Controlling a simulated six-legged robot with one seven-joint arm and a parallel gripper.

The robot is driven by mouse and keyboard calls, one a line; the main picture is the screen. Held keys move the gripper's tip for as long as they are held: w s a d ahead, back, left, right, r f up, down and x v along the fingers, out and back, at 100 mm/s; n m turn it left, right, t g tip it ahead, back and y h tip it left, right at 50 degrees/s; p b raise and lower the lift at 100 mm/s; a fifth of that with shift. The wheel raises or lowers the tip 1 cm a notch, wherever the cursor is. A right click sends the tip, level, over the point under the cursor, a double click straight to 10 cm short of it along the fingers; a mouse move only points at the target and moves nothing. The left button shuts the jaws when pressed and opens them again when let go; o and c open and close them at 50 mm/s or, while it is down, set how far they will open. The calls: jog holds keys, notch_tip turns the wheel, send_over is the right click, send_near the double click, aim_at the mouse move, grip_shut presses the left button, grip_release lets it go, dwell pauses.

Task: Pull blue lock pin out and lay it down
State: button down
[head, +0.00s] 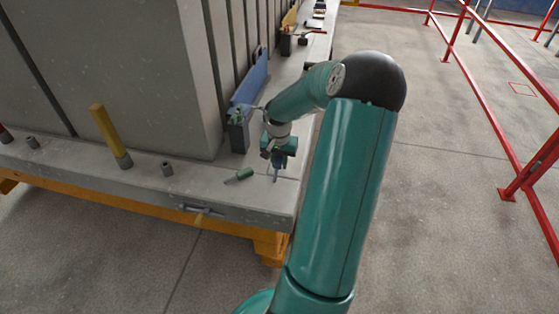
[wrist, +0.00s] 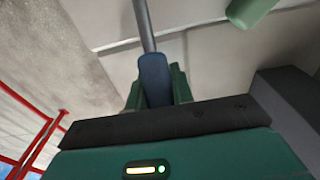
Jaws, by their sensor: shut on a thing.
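My gripper (head: 279,160) is low over the front right corner of the grey slab (head: 264,205). In the wrist view my gripper (wrist: 156,88) has its green fingers shut on the blue grip of the lock pin (wrist: 154,76). The pin's thin grey shaft (wrist: 145,25) points away from the fingers. In the head view the lock pin (head: 276,176) hangs roughly upright below the jaws. I cannot tell whether its tip touches the slab. No hole around the shaft is clearly visible.
A green cylindrical piece (head: 244,173) lies on the slab left of my gripper. A blue-grey side panel (head: 240,122) stands behind it. A yellow post (head: 108,130) and short grey sockets (head: 167,169) stand farther left. Red railings (head: 490,110) run along the right.

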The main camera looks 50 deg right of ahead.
jog(key=c, duration=1.1)
grip_release()
jog(key=shift+r, duration=0.15)
jog(key=r, duration=1.3)
jog(key=shift+s+a+r, duration=0.15)
jog(key=shift+a+r, duration=0.15)
jog(key=shift+a, duration=0.05)
jog(key=shift+a, duration=0.1)
